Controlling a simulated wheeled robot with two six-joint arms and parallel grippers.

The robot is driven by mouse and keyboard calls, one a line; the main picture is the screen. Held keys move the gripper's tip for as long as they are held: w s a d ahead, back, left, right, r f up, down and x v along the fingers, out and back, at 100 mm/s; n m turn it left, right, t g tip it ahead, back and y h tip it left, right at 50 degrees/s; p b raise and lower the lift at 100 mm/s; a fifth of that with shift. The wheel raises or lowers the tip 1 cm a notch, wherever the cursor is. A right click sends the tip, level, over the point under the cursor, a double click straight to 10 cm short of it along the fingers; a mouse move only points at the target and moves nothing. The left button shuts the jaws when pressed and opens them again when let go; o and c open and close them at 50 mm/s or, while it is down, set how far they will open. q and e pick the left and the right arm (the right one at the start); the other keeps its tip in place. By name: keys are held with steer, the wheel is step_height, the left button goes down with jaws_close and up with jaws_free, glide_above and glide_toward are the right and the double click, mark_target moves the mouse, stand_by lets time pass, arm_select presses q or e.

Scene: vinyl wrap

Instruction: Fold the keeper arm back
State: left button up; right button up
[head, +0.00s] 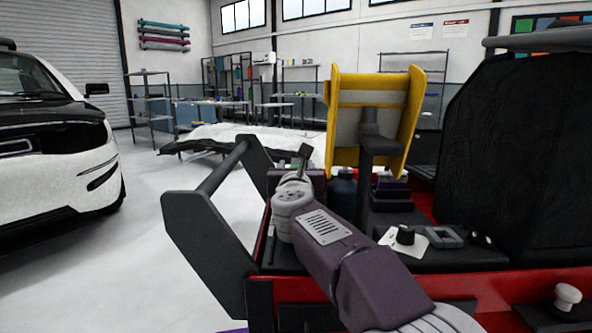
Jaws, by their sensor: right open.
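My right arm comes in from the lower right, and its gripper (301,160) is at the far end, above the left part of the red cart. It is small and partly hidden behind my own wrist; it is open, with nothing visible in it. A yellow holder (413,112) with two flared sides and a grey middle stands to the right of the gripper. A dark post (377,150) with a thick head rises in front of it. I cannot tell for sure whether this post is the keeper arm. My left gripper is out of view.
The red cart (262,292) has a dark grey side handle (218,168) at its left. A dark bottle (342,190), a black knob on a white plate (406,237) and a large black panel (505,155) crowd its top. A white car (50,150) stands left; open floor lies between.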

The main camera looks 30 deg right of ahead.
jaws_close()
stand_by(1.4)
